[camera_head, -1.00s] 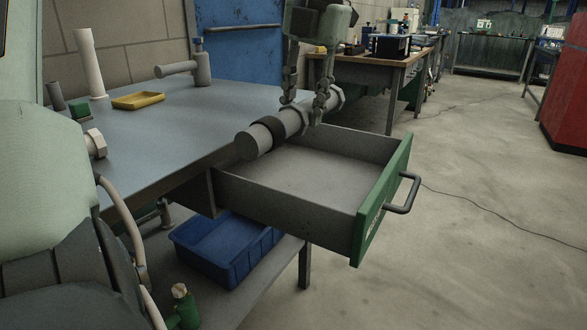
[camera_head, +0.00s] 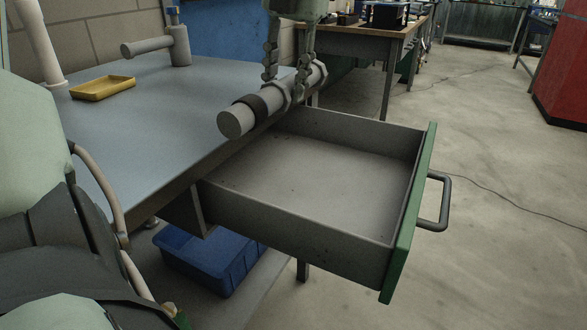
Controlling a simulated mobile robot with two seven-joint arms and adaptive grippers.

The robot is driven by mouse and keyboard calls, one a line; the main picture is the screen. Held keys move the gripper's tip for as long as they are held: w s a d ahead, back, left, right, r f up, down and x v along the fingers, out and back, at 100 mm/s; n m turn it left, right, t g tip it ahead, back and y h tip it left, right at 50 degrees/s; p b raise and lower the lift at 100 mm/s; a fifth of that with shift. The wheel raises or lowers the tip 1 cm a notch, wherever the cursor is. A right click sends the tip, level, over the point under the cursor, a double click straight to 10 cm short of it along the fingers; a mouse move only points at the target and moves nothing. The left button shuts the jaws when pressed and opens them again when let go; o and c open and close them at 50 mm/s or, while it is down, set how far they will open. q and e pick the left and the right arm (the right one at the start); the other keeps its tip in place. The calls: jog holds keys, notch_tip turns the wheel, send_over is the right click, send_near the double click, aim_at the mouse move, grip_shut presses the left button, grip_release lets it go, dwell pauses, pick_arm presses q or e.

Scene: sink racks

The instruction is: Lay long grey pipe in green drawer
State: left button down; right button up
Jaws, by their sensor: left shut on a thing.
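The long grey pipe (camera_head: 237,121), with a dark band and a collar, is held in the air by my left gripper (camera_head: 285,90). The gripper points down, and its fingers are closed around the pipe's far part. The pipe hangs over the drawer's rear left side, near the table edge. The green drawer (camera_head: 409,240) is pulled well out, its green front with a dark handle at the right. Its grey inside is empty. My right gripper is not in view.
The grey table (camera_head: 150,130) carries a yellow tray (camera_head: 103,88), a grey fitting (camera_head: 178,45) and an upright pale pipe (camera_head: 38,40). A blue bin (camera_head: 205,265) sits on the shelf below. The floor right of the drawer is clear except for a thin cable.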

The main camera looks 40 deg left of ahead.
pick_arm(q)
notch_tip(320, 180, down, 11)
jog(key=shift+f+b, duration=0.15)
jog(key=shift+b, duration=0.25)
notch_tip(320, 180, down, 5)
jog(key=shift+s, duration=0.15)
jog(key=c, duration=1.1)
grip_release()
jog(key=shift+o, duration=0.2)
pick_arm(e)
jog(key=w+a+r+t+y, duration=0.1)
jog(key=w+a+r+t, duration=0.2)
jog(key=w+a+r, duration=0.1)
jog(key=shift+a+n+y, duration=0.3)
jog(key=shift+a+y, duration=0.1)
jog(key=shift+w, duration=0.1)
pick_arm(q)
jog(key=shift+r, duration=0.35)
notch_tip(320, 180, up, 11)
jog(key=d, duration=0.1)
jog(key=shift+w+d+r, duration=0.2)
jog(key=shift+w+d, duration=0.15)
jog(key=shift+d, duration=0.05)
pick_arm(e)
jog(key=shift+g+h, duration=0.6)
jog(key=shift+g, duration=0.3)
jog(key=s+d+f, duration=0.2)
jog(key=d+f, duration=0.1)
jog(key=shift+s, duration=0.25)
